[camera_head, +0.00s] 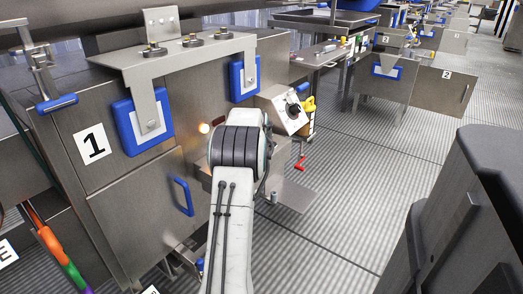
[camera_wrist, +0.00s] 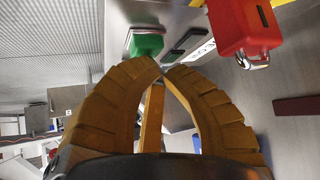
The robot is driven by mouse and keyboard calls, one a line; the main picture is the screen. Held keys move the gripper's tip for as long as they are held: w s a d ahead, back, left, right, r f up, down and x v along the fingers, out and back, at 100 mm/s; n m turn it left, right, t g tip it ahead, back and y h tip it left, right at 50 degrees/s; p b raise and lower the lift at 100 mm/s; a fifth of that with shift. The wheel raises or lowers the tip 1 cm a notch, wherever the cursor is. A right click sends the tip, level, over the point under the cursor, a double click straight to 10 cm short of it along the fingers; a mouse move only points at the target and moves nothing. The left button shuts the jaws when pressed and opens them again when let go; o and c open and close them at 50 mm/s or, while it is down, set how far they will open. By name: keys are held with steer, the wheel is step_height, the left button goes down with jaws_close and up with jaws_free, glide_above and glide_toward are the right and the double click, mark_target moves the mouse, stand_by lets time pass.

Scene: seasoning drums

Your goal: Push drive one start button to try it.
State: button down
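A dark switch or plate (camera_wrist: 187,44) and a white label strip (camera_wrist: 203,52) are right of the button; the label is too small to read. In the head view, my arm reaches to the steel cabinet marked 1 (camera_head: 93,144) and hides the gripper and button.
A red box with a padlock (camera_wrist: 243,27) sits close to the right finger in the wrist view. Open ribbed floor (camera_head: 350,190) lies to the right.

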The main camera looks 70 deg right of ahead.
steer(key=shift+r, duration=0.5)
steer(key=shift+r+p, duration=0.15)
steer(key=shift+p, duration=0.15)
steer(key=shift+r+p, duration=1.95)
steer(key=shift+r, duration=0.4)
